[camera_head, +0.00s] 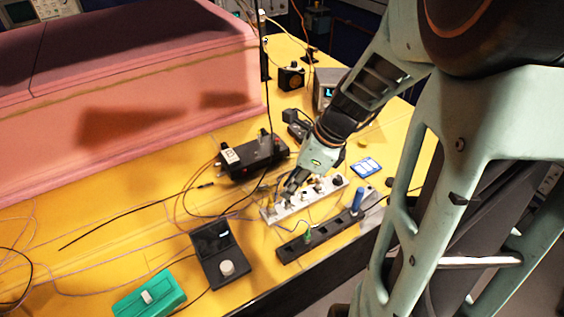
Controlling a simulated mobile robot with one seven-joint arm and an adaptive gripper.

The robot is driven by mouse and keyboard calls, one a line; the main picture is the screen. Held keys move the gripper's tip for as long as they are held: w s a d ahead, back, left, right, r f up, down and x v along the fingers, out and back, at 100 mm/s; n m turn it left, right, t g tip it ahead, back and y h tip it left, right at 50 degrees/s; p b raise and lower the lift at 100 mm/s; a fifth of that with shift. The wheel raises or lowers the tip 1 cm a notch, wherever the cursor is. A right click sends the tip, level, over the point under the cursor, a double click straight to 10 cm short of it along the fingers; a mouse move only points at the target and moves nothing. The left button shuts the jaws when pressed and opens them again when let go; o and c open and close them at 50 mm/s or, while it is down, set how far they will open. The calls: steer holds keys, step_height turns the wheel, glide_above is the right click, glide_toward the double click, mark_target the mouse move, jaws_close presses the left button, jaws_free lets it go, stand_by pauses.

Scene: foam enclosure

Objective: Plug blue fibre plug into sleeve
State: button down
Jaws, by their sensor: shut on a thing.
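A blue upright piece (357,199) stands at the right part of a long black strip (327,233); I cannot tell whether it is the fibre plug. A green piece (307,233) stands further left on that strip. My gripper (289,191) points down and left over a pale strip (299,210) with several small fittings, just behind the black strip. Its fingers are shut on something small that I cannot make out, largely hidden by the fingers. A yellow piece (277,201) is just left of the fingertips. I cannot pick out the sleeve among the fittings.
A black box (252,157) with red terminals stands behind my gripper. A black meter (219,254) and a green box (149,297) lie front left. A blue card (366,167) lies to the right. Thin cables cross the yellow table; pink foam (120,110) fills the back left.

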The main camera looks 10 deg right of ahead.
steer(key=shift+f+b, duration=0.65)
steer(key=shift+f, duration=0.35)
steer(key=c, duration=1.8)
jaws_free()
steer(key=v, duration=0.7)
steer(key=shift+d+r, duration=0.1)
steer(key=shift+r, duration=0.15)
